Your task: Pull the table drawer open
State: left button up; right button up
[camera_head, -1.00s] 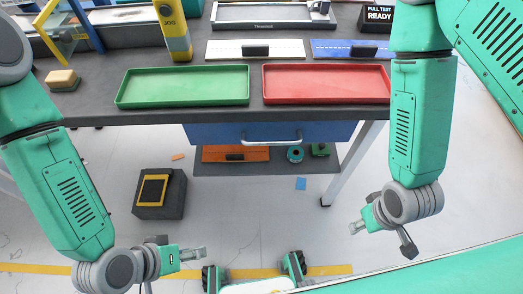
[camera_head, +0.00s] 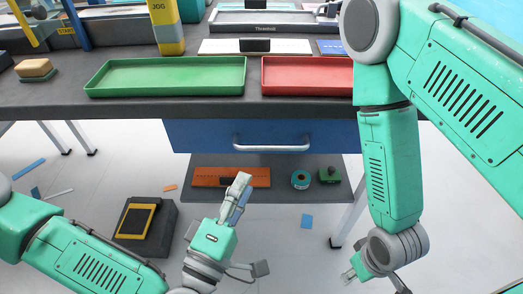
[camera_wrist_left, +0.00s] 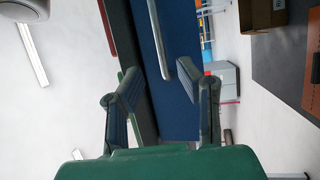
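The table drawer (camera_head: 195,138) has a blue front under the dark tabletop and looks closed. Its silver bar handle (camera_head: 270,147) runs across the middle. My left gripper (camera_head: 239,188) points up toward the drawer, below and left of the handle's middle, and is empty. In the left wrist view its fingers (camera_wrist_left: 163,100) are spread apart. There the drawer front (camera_wrist_left: 178,115) and handle (camera_wrist_left: 172,40) lie ahead, the handle showing between the fingers without visible contact. My right gripper (camera_head: 351,270) hangs low at the right, its fingers partly hidden and too small to judge.
A green tray (camera_head: 165,77) and a red tray (camera_head: 305,76) stand on the tabletop (camera_head: 200,106) above the drawer. A low shelf (camera_head: 285,198) below holds an orange piece (camera_head: 210,177) and small parts. A dark box (camera_head: 160,238) stands on the floor left of my left gripper.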

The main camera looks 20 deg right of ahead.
aim_at(264, 148)
pick_arm(q)
jog(key=shift+b+x, duration=0.95)
jog(key=shift+x, duration=3.8)
jog(key=shift+f, duration=0.1)
grip_shut()
